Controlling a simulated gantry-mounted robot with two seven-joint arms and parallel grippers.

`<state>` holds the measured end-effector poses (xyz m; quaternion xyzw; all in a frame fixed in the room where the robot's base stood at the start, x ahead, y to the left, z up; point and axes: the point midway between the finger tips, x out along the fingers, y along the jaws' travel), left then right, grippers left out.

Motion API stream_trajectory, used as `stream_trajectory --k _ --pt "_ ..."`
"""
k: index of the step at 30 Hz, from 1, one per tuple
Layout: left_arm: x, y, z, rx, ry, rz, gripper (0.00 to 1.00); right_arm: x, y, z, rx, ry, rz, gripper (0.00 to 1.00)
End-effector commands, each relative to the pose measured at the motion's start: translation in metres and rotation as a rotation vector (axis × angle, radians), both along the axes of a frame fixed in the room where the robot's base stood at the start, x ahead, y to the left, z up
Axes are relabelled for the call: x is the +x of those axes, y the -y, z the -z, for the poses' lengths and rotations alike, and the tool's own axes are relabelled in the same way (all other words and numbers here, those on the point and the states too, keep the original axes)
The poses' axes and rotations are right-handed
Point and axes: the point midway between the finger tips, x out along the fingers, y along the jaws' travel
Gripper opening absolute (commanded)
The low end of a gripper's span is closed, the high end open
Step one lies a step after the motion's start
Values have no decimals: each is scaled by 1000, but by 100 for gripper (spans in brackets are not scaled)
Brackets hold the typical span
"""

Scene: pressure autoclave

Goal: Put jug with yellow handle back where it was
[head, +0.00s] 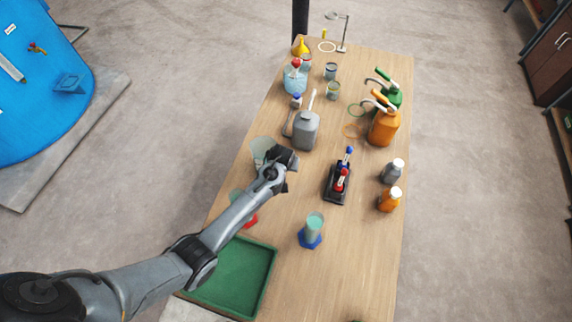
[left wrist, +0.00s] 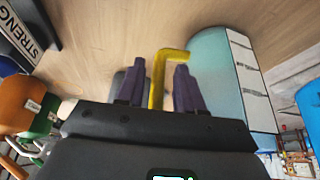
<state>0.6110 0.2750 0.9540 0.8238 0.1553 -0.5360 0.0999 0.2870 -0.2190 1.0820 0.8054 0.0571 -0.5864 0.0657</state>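The jug with the yellow handle (left wrist: 225,75) is pale teal with a white scale strip in the left wrist view. Its yellow handle (left wrist: 157,85) stands between my two purple fingertips, with small gaps on both sides. In the head view the pale jug (head: 261,146) stands near the table's left edge, partly hidden by my left gripper (head: 290,172). My left gripper is open around the handle. A thin yellow ring (head: 327,47) lies at the table's far end; green (head: 356,110) and orange (head: 351,131) rings lie farther forward. My right gripper is not in view.
A grey jug (head: 306,132) stands just beyond my gripper. A black rack (head: 336,190) with red and blue tools is to its right. Orange (head: 383,128) and green jugs line the right edge. A green tray (head: 235,280) and a blue-based cylinder (head: 312,232) are nearer.

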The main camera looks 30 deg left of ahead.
Motion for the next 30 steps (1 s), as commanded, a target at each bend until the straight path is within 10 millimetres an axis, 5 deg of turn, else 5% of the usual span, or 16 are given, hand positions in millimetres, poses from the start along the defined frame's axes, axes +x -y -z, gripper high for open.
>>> stream_trajectory --k 14,30 --pt "-2 0 -9 2 2 0 41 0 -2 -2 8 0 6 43" --pt "-35 13 -88 2 1 1 41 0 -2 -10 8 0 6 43"
